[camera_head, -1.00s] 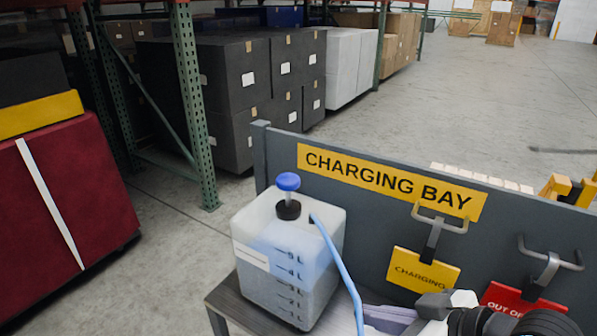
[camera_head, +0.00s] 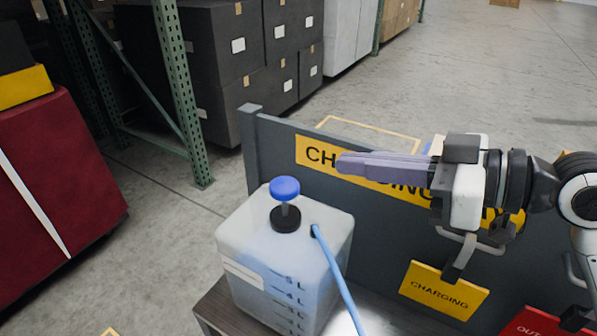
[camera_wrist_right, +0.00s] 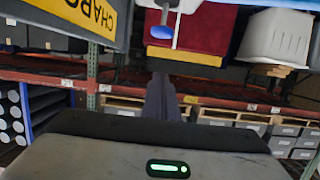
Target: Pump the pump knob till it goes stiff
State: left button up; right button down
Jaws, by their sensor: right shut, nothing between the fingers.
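The blue pump knob (camera_head: 285,188) stands raised on a short grey stem above a black collar, on top of a translucent white tank (camera_head: 240,240) holding bluish liquid. My right gripper (camera_head: 340,165) is shut and empty. Its fingers point left in the head view, in front of the charging bay sign, up and to the right of the knob and apart from it. In the right wrist view the shut fingers (camera_wrist_right: 160,80) point away from the camera, and the blue knob (camera_wrist_right: 161,33) shows small beyond their tips. My left gripper is not in view.
A blue hose (camera_head: 335,270) rises from the tank top and runs down to the right. A grey panel with a yellow sign (camera_head: 313,153) stands behind the tank. A yellow charging tag (camera_head: 443,291) hangs from a hook below my right arm.

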jog(key=p, duration=0.2)
send_over(284, 188)
jog(key=s+d, duration=0.1)
jog(key=d, duration=0.2)
notch_tip(284, 188, down, 2)
jog(key=f, duration=0.4)
jog(key=shift+w+a+f, duration=0.25)
jog(key=shift+a, duration=0.15)
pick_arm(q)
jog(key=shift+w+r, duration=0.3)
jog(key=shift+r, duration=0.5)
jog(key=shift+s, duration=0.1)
